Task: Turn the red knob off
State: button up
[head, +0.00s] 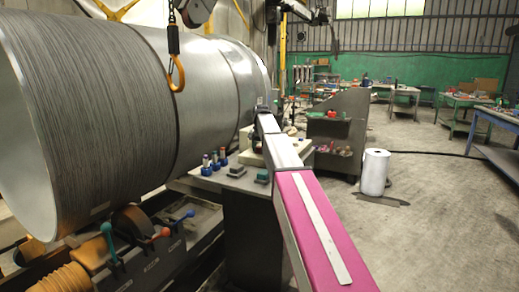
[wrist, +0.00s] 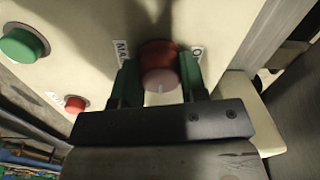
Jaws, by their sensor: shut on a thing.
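The red knob (wrist: 159,66) is on a cream panel (wrist: 92,32) in the wrist view, with a pale pointer line on its face. My gripper (wrist: 158,78) has one green finger on each side of the knob and is shut on it. Lettered labels sit beside the knob, one on the left and one at the upper right, partly hidden by the fingers. In the head view my arm reaches forward to the cream control box (head: 252,146); the knob and fingertips are hidden there.
A green button (wrist: 22,45) and a smaller red button (wrist: 75,103) are left of my gripper on the panel. In the head view a large metal cylinder (head: 100,100) fills the left, with a hook (head: 176,72) hanging before it. A white roll (head: 375,172) stands on open floor at right.

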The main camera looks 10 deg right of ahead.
jog(key=n, duration=0.4)
jog(key=shift+a+n, duration=0.1)
jog(key=shift+n, duration=0.2)
jog(key=n, duration=0.4)
jog(key=shift+n, duration=0.3)
jog(key=n, duration=0.4)
jog(key=shift+a, duration=0.1)
jog(key=shift+n+g, duration=0.3)
jog(key=shift+n, duration=1.8)
jog(key=o, duration=0.9)
jog(key=shift+r, duration=0.1)
jog(key=r, duration=1)
jog(key=shift+w+r, duration=0.2)
jog(key=shift+r, duration=0.1)
